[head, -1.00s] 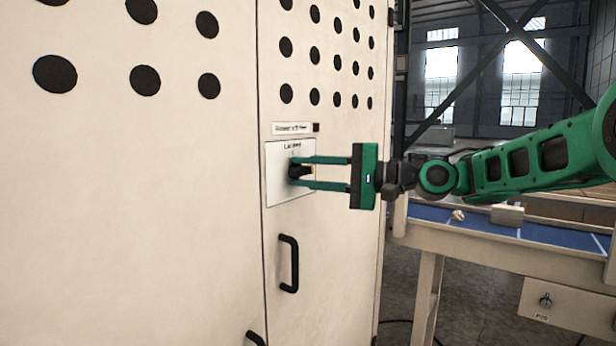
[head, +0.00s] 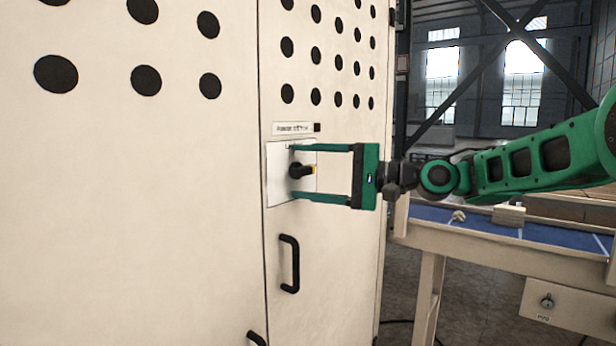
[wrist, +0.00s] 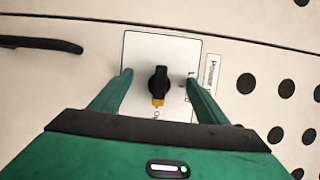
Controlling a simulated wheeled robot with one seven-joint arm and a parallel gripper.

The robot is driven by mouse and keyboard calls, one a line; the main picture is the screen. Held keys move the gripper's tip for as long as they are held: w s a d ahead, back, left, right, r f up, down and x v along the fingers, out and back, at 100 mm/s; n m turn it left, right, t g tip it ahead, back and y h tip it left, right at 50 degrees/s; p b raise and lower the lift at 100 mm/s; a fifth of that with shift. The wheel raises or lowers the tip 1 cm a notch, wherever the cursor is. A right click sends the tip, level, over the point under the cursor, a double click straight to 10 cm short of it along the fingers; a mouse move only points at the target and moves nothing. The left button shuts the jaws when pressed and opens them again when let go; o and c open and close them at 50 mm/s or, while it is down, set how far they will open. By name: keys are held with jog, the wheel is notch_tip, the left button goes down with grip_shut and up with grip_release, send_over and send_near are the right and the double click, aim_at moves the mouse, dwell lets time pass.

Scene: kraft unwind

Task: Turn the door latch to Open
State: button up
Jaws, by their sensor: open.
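The door latch (head: 301,171) is a black knob with a yellow mark, on a white plate (head: 279,190) on the cabinet door. In the wrist view the latch (wrist: 159,82) sits between my finger tips, its yellow end toward my palm and partly beside printed letters. My gripper (head: 295,172) is open, with one green finger above the latch and one below it. In the wrist view my gripper (wrist: 158,75) shows a clear gap on both sides of the knob. Most of the plate's lettering is hidden or too small to read.
A black door handle (head: 289,264) is below the plate, and a small label strip (head: 293,128) is above it. The cabinet front has rows of black holes. A bench with a blue top (head: 545,232) stands at the right, under my arm.

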jog(key=shift+s+d, duration=0.9)
jog(key=shift+d, duration=0.3)
jog(key=shift+s+d, duration=0.9)
jog(key=shift+d, duration=0.3)
jog(key=s+d+f+t+h, duration=0.1)
jog(key=s+d+f+h, duration=0.1)
jog(key=d+f+h, duration=0.65)
jog(key=s+d+f+h, duration=0.2)
jog(key=d+f+h, duration=0.2)
jog(key=d+f, duration=0.8)
jog(key=s+d+f+g+h, duration=0.1)
jog(key=s+d+f, duration=0.3)
jog(key=s, duration=0.5)
jog(key=s+d+f+m+g+h, duration=0.1)
jog(key=s+d+f+g+h, duration=0.1)
jog(key=s+d, duration=0.4)
jog(key=s+d+f+m+g+h, duration=0.1)
jog(key=s+d+f+g, duration=0.2)
jog(key=s, duration=1.1)
notch_tip(320, 180, down, 3)
jog(key=shift+d+f+g+h, duration=0.1)
jog(key=shift+d+g+h, duration=0.3)
jog(key=shift+d, duration=0.65)
jog(key=shift+w, duration=0.2)
